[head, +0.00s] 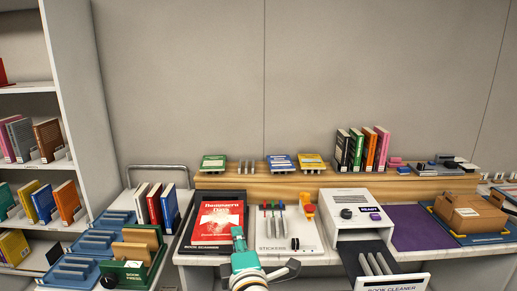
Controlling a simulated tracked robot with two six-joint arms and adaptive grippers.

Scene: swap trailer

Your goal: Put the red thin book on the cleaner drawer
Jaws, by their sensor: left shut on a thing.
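The red thin book (212,220) lies cover up over the dark book scanner (187,240) left of centre; I cannot tell if it is lifted. My left gripper (238,234), teal and white, is at the book's near right corner and shut on it; the fingertips are small and partly hidden. The cleaner drawer (352,262) is pulled out of the white book cleaner (350,198) at lower right. It is dark inside, with several grey ridges and no book in it. The cleaner's display reads READY. My right gripper is not in view.
A sticker station (300,228) stands between scanner and cleaner. Blue trays (95,243) and a green book press (125,270) are at left. Upright books (362,150) stand on the wooden back ledge (262,190). A purple mat (415,230) and brown box (468,212) are at right.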

